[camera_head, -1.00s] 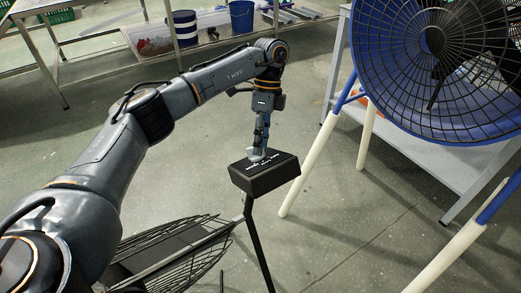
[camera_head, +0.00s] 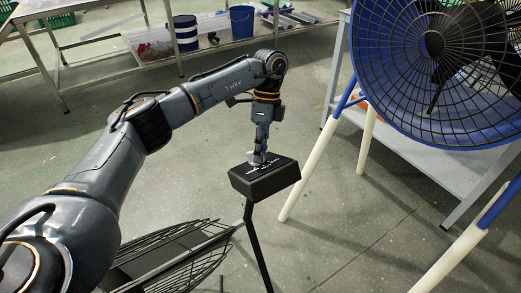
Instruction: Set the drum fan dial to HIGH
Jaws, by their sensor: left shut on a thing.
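The black control box (camera_head: 265,182) stands on a thin black post in the middle of the camera_head view, with small white lettering on its top face. A pale grey dial (camera_head: 255,161) sits on top of the box. My left gripper (camera_head: 259,155) points straight down at the box and is shut on the dial. The fingers cover much of the dial, and I cannot read which setting it points to. The large blue drum fan (camera_head: 440,60) with a black wire grille stands at the upper right on blue and white legs. My right gripper is not in view.
A black wire rack or cage (camera_head: 170,258) lies low at the bottom, left of the post. A grey shelf table (camera_head: 410,160) stands behind the fan legs. Blue buckets (camera_head: 242,22) and a clear bin stand at the back.

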